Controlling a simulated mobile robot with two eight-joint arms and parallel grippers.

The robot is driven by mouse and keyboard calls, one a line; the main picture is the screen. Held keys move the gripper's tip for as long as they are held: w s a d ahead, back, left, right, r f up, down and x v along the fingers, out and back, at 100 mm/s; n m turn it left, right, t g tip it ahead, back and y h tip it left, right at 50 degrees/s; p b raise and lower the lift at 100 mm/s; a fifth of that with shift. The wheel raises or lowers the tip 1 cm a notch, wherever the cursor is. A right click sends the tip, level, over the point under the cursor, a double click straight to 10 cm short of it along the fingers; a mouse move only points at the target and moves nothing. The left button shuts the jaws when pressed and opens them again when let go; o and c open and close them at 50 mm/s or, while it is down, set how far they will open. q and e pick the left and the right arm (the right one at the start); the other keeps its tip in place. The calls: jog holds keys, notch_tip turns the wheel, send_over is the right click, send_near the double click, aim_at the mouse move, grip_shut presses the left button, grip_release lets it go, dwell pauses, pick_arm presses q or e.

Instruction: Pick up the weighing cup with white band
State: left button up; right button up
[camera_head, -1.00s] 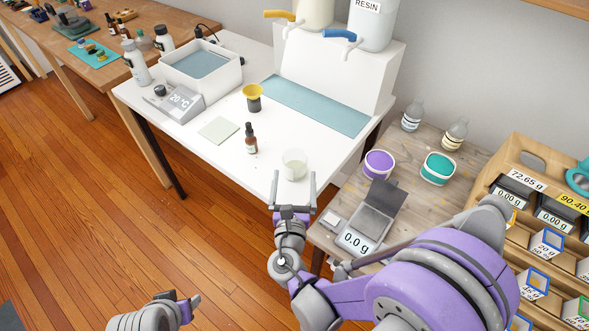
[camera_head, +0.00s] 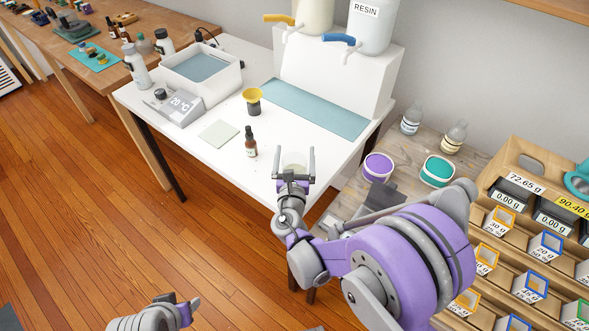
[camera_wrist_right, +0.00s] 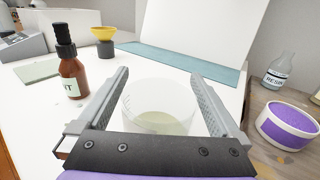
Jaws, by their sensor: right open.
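The weighing cup (camera_wrist_right: 158,108) is a translucent cup with a pale band or pale contents low down, standing on the white table (camera_head: 215,155). In the head view the cup (camera_head: 293,160) is partly hidden behind my right gripper. My right gripper (camera_head: 294,150) is open, with one finger on each side of the cup. In the right wrist view the gripper (camera_wrist_right: 160,92) has gaps between its fingers and the cup's sides. My left gripper (camera_head: 180,305) is low at the bottom edge of the head view, and its jaws are not clear.
A brown dropper bottle (camera_head: 250,142) stands left of the cup. A yellow and dark cup (camera_head: 253,100) and a teal mat (camera_head: 315,105) are behind. A purple tub (camera_head: 377,167) and a teal tub (camera_head: 437,171) stand on the wooden table at right.

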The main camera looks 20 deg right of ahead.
jog(key=c, duration=1.2)
jog(key=shift+r, duration=0.1)
